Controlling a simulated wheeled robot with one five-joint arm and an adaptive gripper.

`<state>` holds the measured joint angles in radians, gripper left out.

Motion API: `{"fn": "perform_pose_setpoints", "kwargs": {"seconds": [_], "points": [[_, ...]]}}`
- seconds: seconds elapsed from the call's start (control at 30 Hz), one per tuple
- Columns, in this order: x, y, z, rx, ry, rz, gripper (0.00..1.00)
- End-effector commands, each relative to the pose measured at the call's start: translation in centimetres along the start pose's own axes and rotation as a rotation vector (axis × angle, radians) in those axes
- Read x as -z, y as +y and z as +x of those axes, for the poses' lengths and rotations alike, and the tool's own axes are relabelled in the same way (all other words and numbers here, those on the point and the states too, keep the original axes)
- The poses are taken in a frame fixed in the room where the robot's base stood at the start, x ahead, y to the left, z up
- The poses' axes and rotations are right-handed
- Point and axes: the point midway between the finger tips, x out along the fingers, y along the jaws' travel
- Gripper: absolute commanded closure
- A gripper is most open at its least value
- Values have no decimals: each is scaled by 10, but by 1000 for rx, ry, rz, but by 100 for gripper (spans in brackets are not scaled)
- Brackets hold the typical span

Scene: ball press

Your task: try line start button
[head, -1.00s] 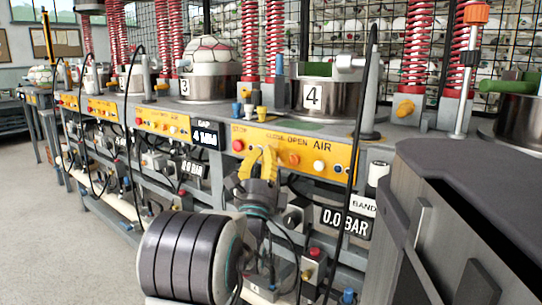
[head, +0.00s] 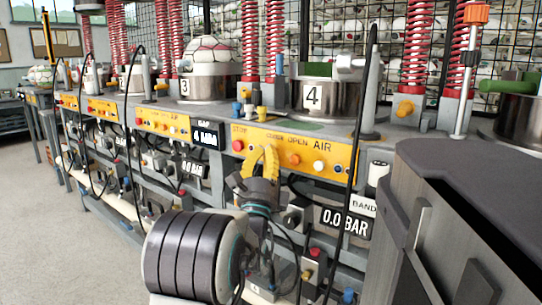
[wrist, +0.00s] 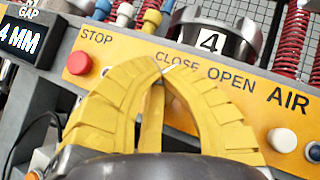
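No button labelled line start is legible. My gripper (head: 268,149) is in front of the yellow panel (head: 322,170) of press 4, at its CLOSE label. A red button (wrist: 79,63) under STOP lies left of the fingers. An orange button (head: 294,159) is under OPEN.
Below the panel, a display (head: 345,221) reads 0.0 BAR. A small box with a red button (head: 315,252) sits lower down, among hanging cables. A dark cabinet (head: 465,190) fills the right foreground. The floor (head: 60,220) at left is clear.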

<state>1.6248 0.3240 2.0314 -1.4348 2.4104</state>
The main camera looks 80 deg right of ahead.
Motion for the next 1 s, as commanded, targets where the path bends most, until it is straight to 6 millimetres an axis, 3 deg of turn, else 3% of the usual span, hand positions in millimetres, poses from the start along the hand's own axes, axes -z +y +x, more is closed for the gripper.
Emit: {"fn": "perform_pose_setpoints", "kwargs": {"seconds": [0.53,1.0], "points": [[0,0,0,0,0,0,100],[-10,-2,-12,-6,-5,0,100]]}}
